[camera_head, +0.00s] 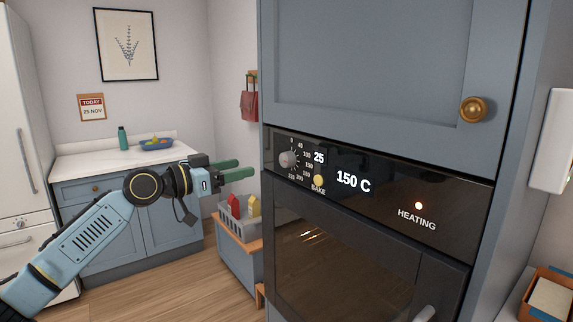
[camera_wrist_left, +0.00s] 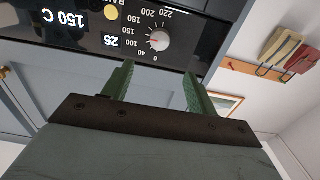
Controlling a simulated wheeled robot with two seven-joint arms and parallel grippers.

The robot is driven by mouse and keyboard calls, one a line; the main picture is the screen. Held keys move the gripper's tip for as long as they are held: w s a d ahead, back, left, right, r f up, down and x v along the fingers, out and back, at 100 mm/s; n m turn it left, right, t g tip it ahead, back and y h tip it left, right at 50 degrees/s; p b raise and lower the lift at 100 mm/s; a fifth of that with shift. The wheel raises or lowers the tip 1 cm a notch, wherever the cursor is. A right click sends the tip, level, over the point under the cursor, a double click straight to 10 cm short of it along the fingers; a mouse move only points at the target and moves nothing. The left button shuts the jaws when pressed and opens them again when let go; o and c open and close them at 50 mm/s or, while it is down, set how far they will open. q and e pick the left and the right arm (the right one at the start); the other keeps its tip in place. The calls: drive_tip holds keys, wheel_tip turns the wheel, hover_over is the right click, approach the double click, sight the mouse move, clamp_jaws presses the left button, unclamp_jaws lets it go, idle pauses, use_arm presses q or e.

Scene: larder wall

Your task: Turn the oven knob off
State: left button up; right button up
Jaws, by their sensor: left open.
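The grey round oven knob (camera_head: 287,159) sits at the left end of the black control panel, inside a ring of numbers starting at 0. It also shows in the left wrist view (camera_wrist_left: 160,41), where the picture is upside down; a small reddish mark lies near its left side, but the exact setting is hard to read. The fingers also show in the wrist view (camera_wrist_left: 158,70). My right gripper is not in view.
A yellowish button (camera_head: 318,181) by BAKE is right of the knob. The oven door (camera_head: 340,250) is below, a blue cabinet door (camera_head: 370,60) above.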

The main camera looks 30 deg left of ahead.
sight(283, 159)
use_arm(q)
drive_tip(key=p+x, duration=0.3)
drive_tip(key=x, duration=0.8)
drive_tip(key=shift+r, duration=0.1)
drive_tip(key=shift+w+d, duration=0.3)
drive_tip(key=shift+w, duration=0.2)
drive_tip(key=c, duration=1)
